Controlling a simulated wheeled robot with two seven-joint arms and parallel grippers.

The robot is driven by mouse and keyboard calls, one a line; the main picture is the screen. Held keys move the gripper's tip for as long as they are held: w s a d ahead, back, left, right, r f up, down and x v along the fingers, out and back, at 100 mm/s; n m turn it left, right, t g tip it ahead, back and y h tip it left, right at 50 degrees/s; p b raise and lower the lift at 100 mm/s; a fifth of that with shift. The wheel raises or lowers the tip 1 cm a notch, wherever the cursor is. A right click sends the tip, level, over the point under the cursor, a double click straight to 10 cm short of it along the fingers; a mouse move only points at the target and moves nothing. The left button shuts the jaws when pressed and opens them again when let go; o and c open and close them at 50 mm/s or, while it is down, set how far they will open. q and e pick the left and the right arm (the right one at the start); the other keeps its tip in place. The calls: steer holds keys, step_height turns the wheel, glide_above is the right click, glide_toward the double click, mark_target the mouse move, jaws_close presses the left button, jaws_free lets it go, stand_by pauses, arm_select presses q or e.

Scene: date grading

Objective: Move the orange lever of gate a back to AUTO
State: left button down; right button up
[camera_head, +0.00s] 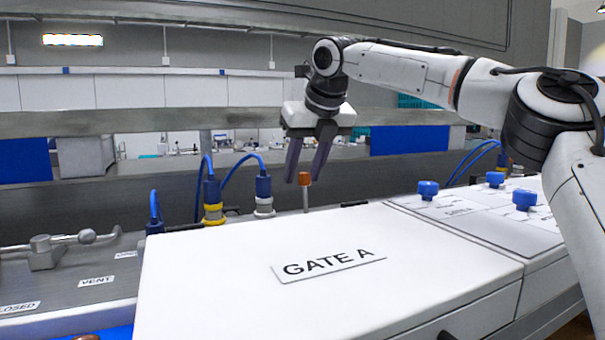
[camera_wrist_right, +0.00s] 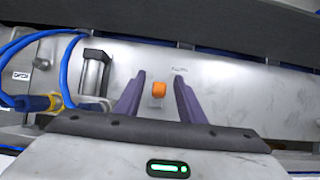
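The orange lever (camera_head: 304,180) of gate A stands upright behind the white box labelled GATE A (camera_head: 219,252). In the right wrist view the orange lever top (camera_wrist_right: 158,90) shows between the two purple fingers. My right gripper (camera_head: 304,176) is open, with its fingers pointing down around or just above the lever top. The fingers do not appear to touch it. Small lettering (camera_wrist_right: 181,69) on the metal plate is too small to read. My left gripper is not in view.
Blue cables with yellow and white connectors (camera_head: 213,200) rise left of the lever. Blue knobs (camera_head: 428,189) stand on the panel at right. A metal handle (camera_head: 47,252) sits near the VENT label at left. A horizontal rail (camera_head: 150,121) runs behind.

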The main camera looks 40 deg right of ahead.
steer(key=v, duration=0.9)
steer(key=shift+s+r, duration=0.1)
